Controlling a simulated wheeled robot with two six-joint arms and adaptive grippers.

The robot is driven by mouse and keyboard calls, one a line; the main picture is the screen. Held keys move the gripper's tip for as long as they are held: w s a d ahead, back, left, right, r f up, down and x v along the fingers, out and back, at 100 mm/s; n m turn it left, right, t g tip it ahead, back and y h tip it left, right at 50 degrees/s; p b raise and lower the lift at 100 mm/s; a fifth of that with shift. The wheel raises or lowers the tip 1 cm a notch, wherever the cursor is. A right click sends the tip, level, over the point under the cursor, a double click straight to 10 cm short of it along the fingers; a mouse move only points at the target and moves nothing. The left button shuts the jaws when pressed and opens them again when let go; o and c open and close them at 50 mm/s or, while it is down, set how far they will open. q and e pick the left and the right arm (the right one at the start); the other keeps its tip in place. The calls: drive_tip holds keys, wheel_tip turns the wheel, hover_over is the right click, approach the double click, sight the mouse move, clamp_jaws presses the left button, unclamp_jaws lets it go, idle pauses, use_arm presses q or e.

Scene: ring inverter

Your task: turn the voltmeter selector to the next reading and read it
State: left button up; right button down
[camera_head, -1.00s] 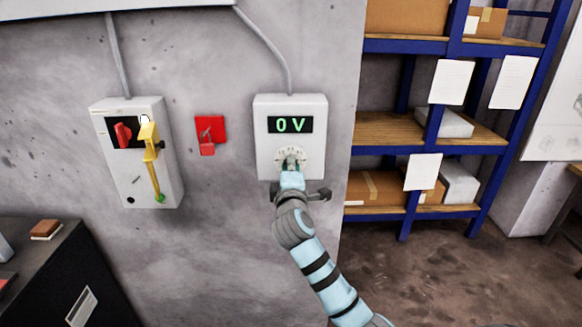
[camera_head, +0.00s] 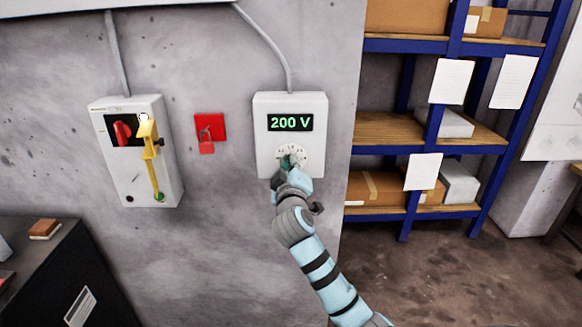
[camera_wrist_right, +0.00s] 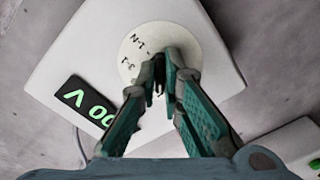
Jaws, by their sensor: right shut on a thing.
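The voltmeter (camera_head: 265,105) is a white box on the wall, and its green display (camera_head: 291,123) reads 200 V in the head view. Its round white selector dial (camera_head: 303,152) sits below the display, and the dial (camera_wrist_right: 190,38) also shows in the right wrist view with small markings. My right gripper (camera_head: 290,163) is at the dial, its fingertips (camera_wrist_right: 159,72) shut on the selector knob, which they mostly hide. The wrist view is rotated, so the display (camera_wrist_right: 88,108) looks tilted and partly covered by a finger. My left gripper is not in view.
A switch box (camera_head: 172,180) with a red knob and a yellow padlock-like piece hangs at the left. A red plate (camera_head: 210,127) is between it and the voltmeter. Blue shelving (camera_head: 400,150) with boxes stands right. A dark cabinet (camera_head: 60,275) is at lower left.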

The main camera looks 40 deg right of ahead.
drive_tip(key=shift+r+m, duration=0.4)
drive_tip(key=shift+m, duration=0.1)
drive_tip(key=c, duration=1.7)
unclamp_jaws()
drive_tip(key=shift+f, duration=0.2)
drive_tip(key=shift+w+f, duration=0.15)
drive_tip(key=shift+f, duration=0.05)
drive_tip(key=v, duration=1.2)
